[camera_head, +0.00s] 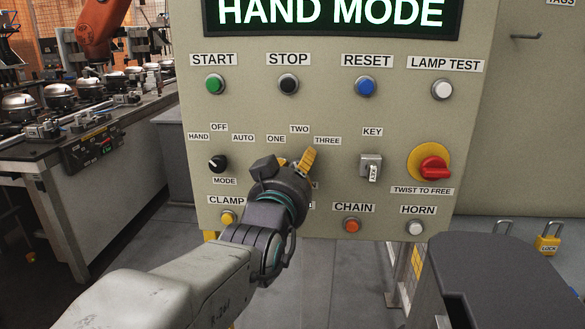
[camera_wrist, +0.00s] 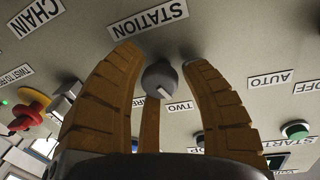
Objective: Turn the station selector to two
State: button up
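The station selector (camera_wrist: 160,76) is a dark grey round knob with a white pointer mark, below the STATION label in the wrist view. Its mark points down and slightly right, roughly towards the TWO label (camera_wrist: 182,107). My gripper (camera_wrist: 161,60) has its yellow-brown fingers spread on both sides of the knob, with small gaps showing; another finger shows below it. In the head view, my gripper (camera_head: 295,161) is at the panel (camera_head: 330,110) below the ONE, TWO and THREE labels and hides the knob.
The mode knob (camera_head: 217,163) is left of my gripper, and the key switch (camera_head: 370,165) and red twist knob (camera_head: 433,168) are right. A button row lies above; clamp (camera_head: 228,217), chain (camera_head: 352,225) and horn (camera_head: 415,228) buttons lie below. The display reads HAND MODE.

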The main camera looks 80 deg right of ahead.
grip_shut()
jog(key=shift+f+m+b, duration=0.2)
jog(key=shift+m+b, duration=0.6)
jog(key=shift+b, duration=0.45)
jog(key=m+b, duration=0.1)
jog(key=b, duration=0.2)
jog(key=shift+m+b, duration=0.3)
jog(key=shift+b, duration=0.45)
jog(key=shift+r+m+y+b, duration=0.3)
jog(key=shift+m+b, duration=0.3)
jog(key=shift+b, duration=0.6)
jog(key=shift+o, duration=1.9)
grip_release()
jog(key=shift+w, duration=0.1)
